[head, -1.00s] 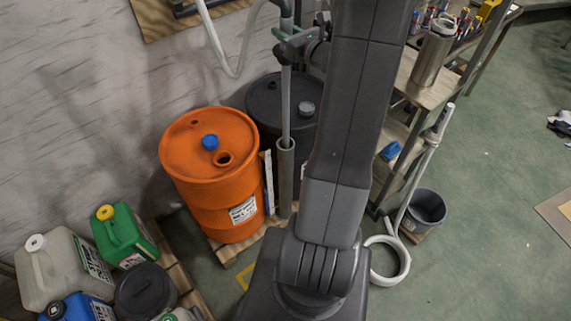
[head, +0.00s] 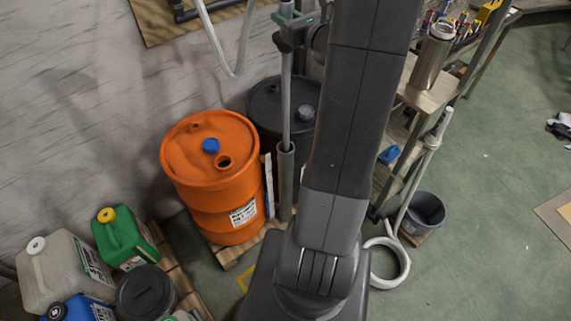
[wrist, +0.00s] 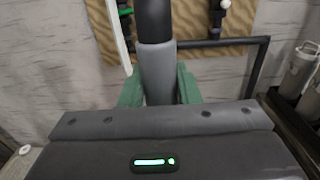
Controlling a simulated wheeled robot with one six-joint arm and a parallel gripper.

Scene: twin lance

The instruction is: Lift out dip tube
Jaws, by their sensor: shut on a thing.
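The dip tube (head: 287,95) is a long, thin grey tube standing nearly upright. Its lower end goes into the open top of a darker grey sleeve (head: 285,185) beside the orange drum, so that end is hidden. My gripper (head: 290,27) is shut on the tube high above the sleeve. In the wrist view, the grey tube (wrist: 158,75) stands between the green fingers of my gripper (wrist: 159,88), with a wider black part above it. The orange drum (head: 208,165) has a blue cap and an open bung hole.
A dark drum (head: 266,105) stands behind the sleeve, partly hidden by my arm. A workbench with a steel flask (head: 432,55) and a grey bucket (head: 424,212) are at the right. Jerrycans, including a green one (head: 122,236), stand at lower left. A pale hose hangs near the wall.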

